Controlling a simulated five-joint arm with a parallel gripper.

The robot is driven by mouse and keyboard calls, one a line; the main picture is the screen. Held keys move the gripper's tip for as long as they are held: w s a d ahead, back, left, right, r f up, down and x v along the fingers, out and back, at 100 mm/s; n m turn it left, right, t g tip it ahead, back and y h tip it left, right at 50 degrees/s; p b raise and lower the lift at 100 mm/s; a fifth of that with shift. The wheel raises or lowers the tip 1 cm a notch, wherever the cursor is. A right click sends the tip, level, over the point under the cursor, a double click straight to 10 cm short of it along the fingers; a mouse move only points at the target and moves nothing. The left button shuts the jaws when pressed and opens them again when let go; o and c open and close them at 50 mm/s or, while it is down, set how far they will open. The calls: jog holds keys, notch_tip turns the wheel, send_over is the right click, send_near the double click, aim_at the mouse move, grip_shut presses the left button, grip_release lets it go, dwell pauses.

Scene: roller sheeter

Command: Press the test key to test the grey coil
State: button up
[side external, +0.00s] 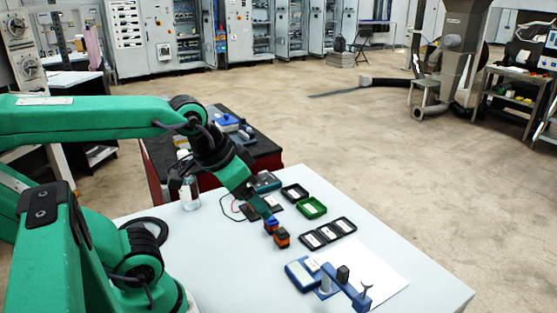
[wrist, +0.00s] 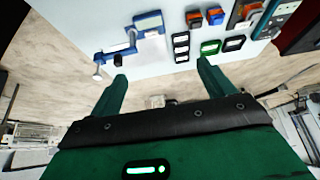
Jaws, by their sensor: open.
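A blue fixture bar (side external: 345,289) lies on white paper at the table's front right. I cannot tell which part is the test key. My gripper (wrist: 162,78) is open and empty, its fingers apart. In the side view my gripper (side external: 262,207) is beyond the fixture, toward the blue and orange blocks.
A blue block (side external: 270,223) and an orange block (side external: 282,240) stand left of the black three-cell tray (side external: 329,233). A bottle (side external: 188,193) stands at left.

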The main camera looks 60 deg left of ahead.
jog(key=shift+c, duration=0.2)
grip_shut()
dwell(0.4)
dwell(1.3)
